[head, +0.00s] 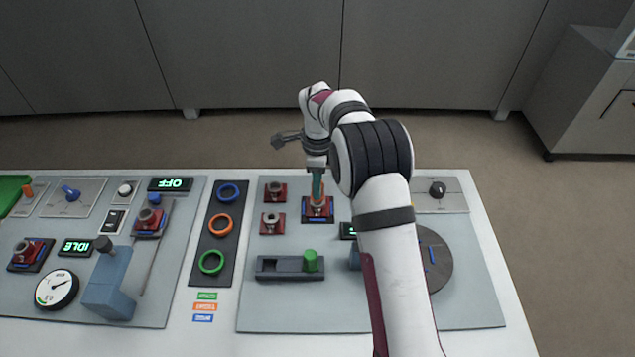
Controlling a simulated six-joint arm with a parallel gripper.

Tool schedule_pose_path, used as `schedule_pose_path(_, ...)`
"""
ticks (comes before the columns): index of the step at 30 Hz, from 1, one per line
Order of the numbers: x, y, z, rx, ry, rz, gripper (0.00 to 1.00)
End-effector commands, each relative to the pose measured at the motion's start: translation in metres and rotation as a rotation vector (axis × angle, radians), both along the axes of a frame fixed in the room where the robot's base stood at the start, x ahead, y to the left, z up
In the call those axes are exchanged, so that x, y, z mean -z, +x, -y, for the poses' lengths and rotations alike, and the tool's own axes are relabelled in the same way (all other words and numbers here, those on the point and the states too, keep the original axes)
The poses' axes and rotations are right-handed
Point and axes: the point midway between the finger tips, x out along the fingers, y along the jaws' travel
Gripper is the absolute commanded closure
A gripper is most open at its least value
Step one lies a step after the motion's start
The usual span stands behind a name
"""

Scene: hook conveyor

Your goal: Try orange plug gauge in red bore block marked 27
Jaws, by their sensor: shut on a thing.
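My gripper (318,184) points down at the right panel and is shut on the orange plug gauge (318,199), of which only a little shows between the fingers. The gauge is upright over a red bore block (307,214) on a dark pad with blue edging. I cannot tell how far its lower end is inside the bore. Two more red bore blocks stand to the left, one at the back (275,198) and one nearer (272,229). No number on any block is readable.
A dark rack (275,271) holds a green plug (311,260). Blue, orange and green rings (221,225) lie on a dark strip. My arm partly hides a dark round disc (437,262) and a small display (348,231). A blue-grey stand (110,285) is at left.

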Motion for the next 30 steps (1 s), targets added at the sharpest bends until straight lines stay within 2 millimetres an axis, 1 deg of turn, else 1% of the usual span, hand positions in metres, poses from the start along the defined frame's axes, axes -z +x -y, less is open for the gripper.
schedule_pose_path(4,0.0,0.0,0.0,0.0,0.0,0.0,1.0)
schedule_pose_path(7,-0.003,0.0,0.0,0.0,0.0,0.0,1.0)
schedule_pose_path(30,-0.047,0.0,0.0,0.0,0.0,0.001,1.0)
